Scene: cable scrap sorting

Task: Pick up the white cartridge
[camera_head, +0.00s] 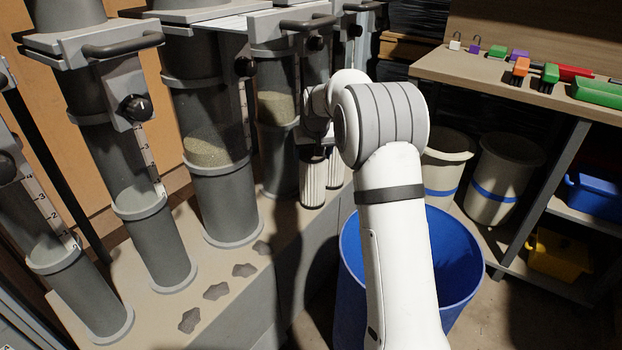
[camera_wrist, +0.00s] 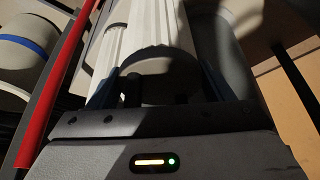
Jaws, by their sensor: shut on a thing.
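A white pleated cartridge (camera_wrist: 155,22) with a dark round end stands between the two fingers of my gripper (camera_wrist: 158,78) in the wrist view. My gripper is shut on it. A second white pleated piece (camera_wrist: 116,40) shows just to its left, close beside it.
Grey tubes with level scales (camera_head: 210,150) stand on a beige ledge (camera_head: 240,290) at the left. A blue bin (camera_head: 455,265) is below my arm. Two pale buckets (camera_head: 503,180) stand behind it. A workbench (camera_head: 480,75) with coloured brushes and padlocks is at the right.

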